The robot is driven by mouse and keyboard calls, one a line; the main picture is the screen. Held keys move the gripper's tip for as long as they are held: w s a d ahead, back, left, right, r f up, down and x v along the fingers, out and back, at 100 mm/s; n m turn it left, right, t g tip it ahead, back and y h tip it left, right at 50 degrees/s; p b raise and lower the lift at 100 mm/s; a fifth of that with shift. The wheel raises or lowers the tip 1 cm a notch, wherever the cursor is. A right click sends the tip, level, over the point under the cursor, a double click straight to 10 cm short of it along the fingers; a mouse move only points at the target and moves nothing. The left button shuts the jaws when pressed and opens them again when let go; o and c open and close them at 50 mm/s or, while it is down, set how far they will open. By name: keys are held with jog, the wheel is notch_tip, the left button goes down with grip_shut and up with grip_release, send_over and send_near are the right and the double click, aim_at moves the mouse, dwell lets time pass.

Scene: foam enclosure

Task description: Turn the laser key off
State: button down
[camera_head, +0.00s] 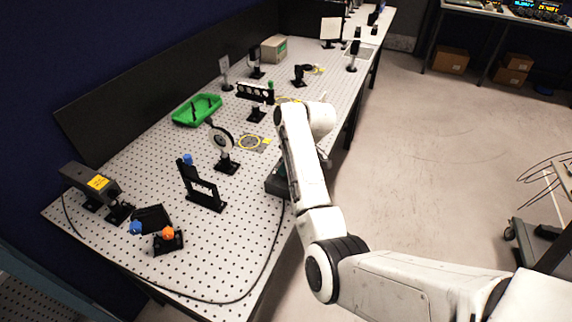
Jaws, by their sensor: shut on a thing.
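A dark box (276,183) sits at the front edge of the optical table, partly covered by my forearm. A black cable runs from near it along the table's front edge. It may be the laser's key box, but no key can be made out. My arm reaches up over the table edge and bends down at the wrist beside this box. My gripper's fingers are hidden behind my own arm, so their contact with the box cannot be seen. The laser head (92,184), a dark block with a yellow label, stands at the table's left end.
The perforated table (240,255) carries a black frame mount (203,189), a round mirror mount (223,144), a green tray (197,109), a lens rail (255,93) and a beige box (273,49). A dark panel borders the back. The floor (430,150) at right is open.

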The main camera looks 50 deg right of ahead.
jog(key=shift+w+r+n, duration=0.1)
jog(key=shift+r+n, duration=0.05)
jog(key=shift+n, duration=0.15)
jog(key=c, duration=1.2)
grip_release()
jog(key=b+v, duration=0.1)
jog(key=v, duration=0.9)
jog(key=shift+d+r, duration=0.15)
jog(key=shift+r, duration=0.1)
jog(key=s+a+f+m+g+h+b, duration=0.1)
jog(key=s+a+f, duration=0.4)
jog(key=s+f, duration=0.25)
jog(key=s+a+f+m+g+b, duration=0.1)
jog(key=s+a+f+m+b, duration=0.1)
jog(key=s+a+f, duration=0.65)
jog(key=s, duration=0.3)
jog(key=s+a+f+m+b, duration=0.1)
jog(key=s+a+f, duration=0.2)
jog(key=s, duration=0.3)
jog(key=s+a+f+m+g, duration=0.1)
jog(key=s+a+f, duration=0.1)
jog(key=s, duration=0.4)
jog(key=shift+a+f+h, duration=0.3)
jog(key=shift+a+f, duration=0.1)
jog(key=shift+f, duration=0.15)
